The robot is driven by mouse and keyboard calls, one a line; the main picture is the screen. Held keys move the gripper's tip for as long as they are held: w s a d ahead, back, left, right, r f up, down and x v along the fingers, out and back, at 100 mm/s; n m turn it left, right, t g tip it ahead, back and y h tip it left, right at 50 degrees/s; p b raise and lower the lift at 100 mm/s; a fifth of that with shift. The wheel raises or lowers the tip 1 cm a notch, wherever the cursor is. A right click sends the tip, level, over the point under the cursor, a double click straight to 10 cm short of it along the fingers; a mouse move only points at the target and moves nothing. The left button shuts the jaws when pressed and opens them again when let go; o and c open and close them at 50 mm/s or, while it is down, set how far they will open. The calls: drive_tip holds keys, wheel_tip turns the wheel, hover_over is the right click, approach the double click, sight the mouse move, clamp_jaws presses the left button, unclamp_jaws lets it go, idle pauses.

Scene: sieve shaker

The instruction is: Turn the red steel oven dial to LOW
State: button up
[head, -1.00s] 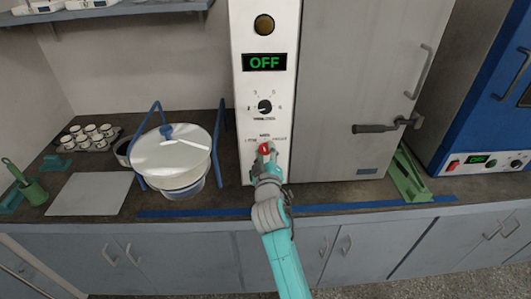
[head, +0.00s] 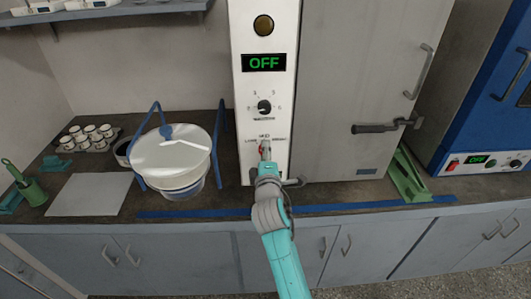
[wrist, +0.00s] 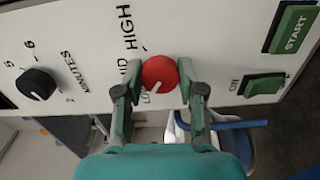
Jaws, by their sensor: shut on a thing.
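The red dial (wrist: 158,75) sits on a white panel (wrist: 85,45) with the labels LOW, MID and HIGH. Its white pointer line slants to the lower left in the wrist view, toward the partly covered LOW label (wrist: 145,97). My gripper (wrist: 158,70) is shut on the dial, with one green finger on each side. In the head view my gripper (head: 265,155) is at the lower panel and covers most of the dial, leaving only a little red showing.
A black minutes dial (head: 264,107) and a display reading OFF (head: 264,63) are higher on the panel. The wrist view shows a green START button (wrist: 291,27) and a green ON switch (wrist: 263,86).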

drive_tip(key=shift+f+n, duration=0.1)
drive_tip(key=shift+n, duration=0.3)
drive_tip(key=o, duration=1.1)
drive_tip(key=shift+o, duration=0.2)
drive_tip(key=s, duration=1.2)
drive_tip(key=shift+d, duration=0.25)
